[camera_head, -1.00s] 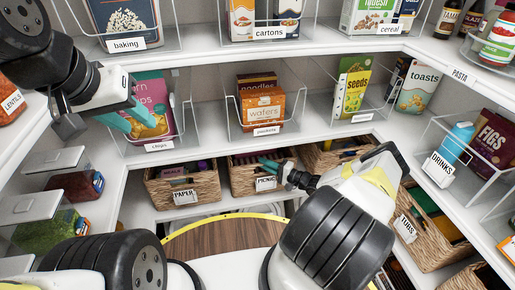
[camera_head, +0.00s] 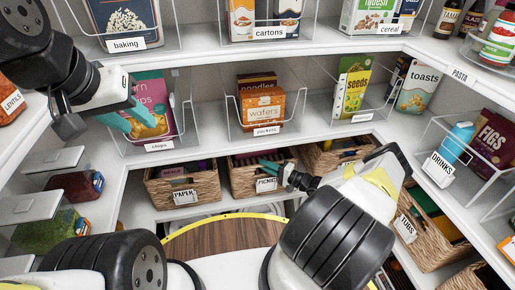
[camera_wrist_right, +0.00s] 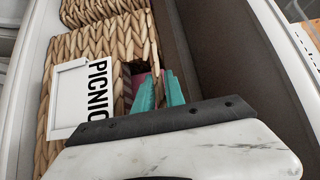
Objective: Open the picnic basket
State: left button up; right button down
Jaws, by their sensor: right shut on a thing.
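The picnic basket (camera_head: 243,180) is woven wicker with a "PICNIC" label and stands on the lower shelf, in the middle of a row of baskets. In the right wrist view its woven front (camera_wrist_right: 122,40) fills the left side, with the white label and a dark handle opening beside it. My right gripper (camera_head: 272,166) is at the basket's front; its teal fingers (camera_wrist_right: 160,92) are at the handle opening, closed on the basket. My left gripper (camera_head: 130,116) is open and empty in front of the chips bin, away from the basket.
The paper basket (camera_head: 205,187) stands to the left and another wicker basket (camera_head: 325,160) to the right. The chips bin (camera_head: 160,143) and pockets bin (camera_head: 238,125) sit on the shelf above. A round wooden top (camera_head: 222,240) with a yellow rim lies below.

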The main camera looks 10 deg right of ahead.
jog(key=s, duration=2.2)
jog(key=shift+s+d, duration=0.25)
jog(key=shift+d, duration=0.15)
jog(key=c, duration=1.4)
grip_release()
jog(key=v, duration=0.7)
jog(key=shift+s+d, duration=0.2)
jog(key=shift+d, duration=0.1)
